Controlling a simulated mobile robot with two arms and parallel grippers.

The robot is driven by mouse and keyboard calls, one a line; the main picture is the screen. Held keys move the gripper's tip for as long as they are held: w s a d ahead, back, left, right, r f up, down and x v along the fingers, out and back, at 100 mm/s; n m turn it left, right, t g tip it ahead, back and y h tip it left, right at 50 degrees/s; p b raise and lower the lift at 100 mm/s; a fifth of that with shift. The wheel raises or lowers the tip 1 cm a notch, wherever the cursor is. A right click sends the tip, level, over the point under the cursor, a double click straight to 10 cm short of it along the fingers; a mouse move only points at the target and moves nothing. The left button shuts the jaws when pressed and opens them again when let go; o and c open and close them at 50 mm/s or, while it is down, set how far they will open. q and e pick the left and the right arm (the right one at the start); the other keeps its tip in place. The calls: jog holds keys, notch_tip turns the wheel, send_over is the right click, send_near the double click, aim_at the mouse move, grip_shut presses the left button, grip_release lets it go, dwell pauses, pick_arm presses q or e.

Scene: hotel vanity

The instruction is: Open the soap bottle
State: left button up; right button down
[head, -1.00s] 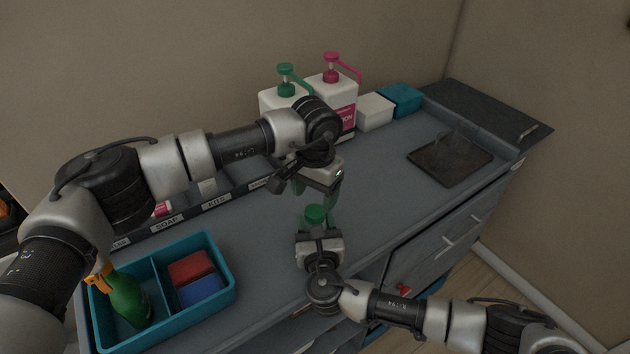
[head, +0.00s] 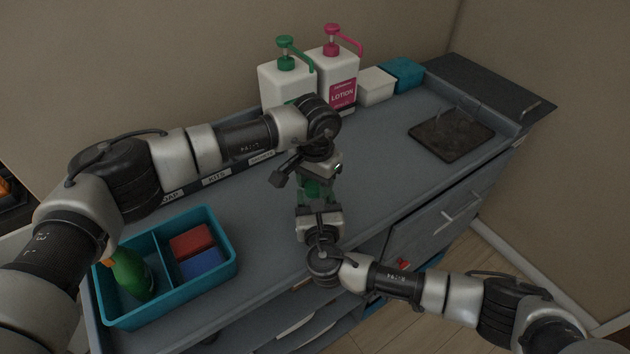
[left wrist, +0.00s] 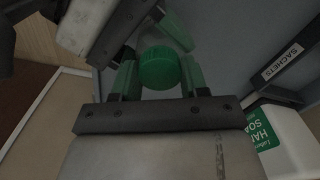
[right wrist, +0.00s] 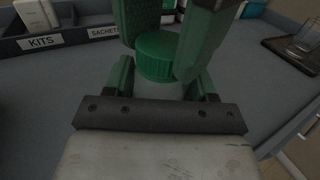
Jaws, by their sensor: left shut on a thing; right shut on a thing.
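A small bottle with a ribbed green cap (right wrist: 157,56) stands upright between my grippers; its pale body (right wrist: 158,90) shows below the cap in the right wrist view. My right gripper (head: 318,208) is shut on the bottle body from the front. My left gripper (head: 317,188) is above, its green fingers on both sides of the cap and shut on it. The cap also shows in the left wrist view (left wrist: 160,68). In the head view the grippers hide most of the bottle. The cap sits on the bottle.
A green-pump hand soap bottle (head: 285,80) and a pink-pump lotion bottle (head: 340,68) stand at the back, beside a white box (head: 376,87) and a teal box (head: 404,75). A teal divided caddy (head: 222,280) is front left. A dark tray (head: 450,139) lies right. The counter between is clear.

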pick_arm(q)
jog(key=n, duration=0.6)
jog(key=shift+c, duration=0.2)
jog(key=n, duration=0.7)
jog(key=shift+n, duration=0.4)
jog(key=n, duration=0.7)
jog(key=shift+n, duration=0.3)
jog(key=n, duration=0.3)
jog(key=shift+r+n, duration=0.1)
jog(key=shift+n, duration=0.3)
jog(key=n, duration=0.7)
jog(key=shift+n, duration=0.3)
jog(key=n, duration=0.9)
jog(key=shift+n, duration=0.3)
jog(key=n, duration=0.5)
jog(key=shift+n, duration=0.4)
jog(key=n, duration=0.6)
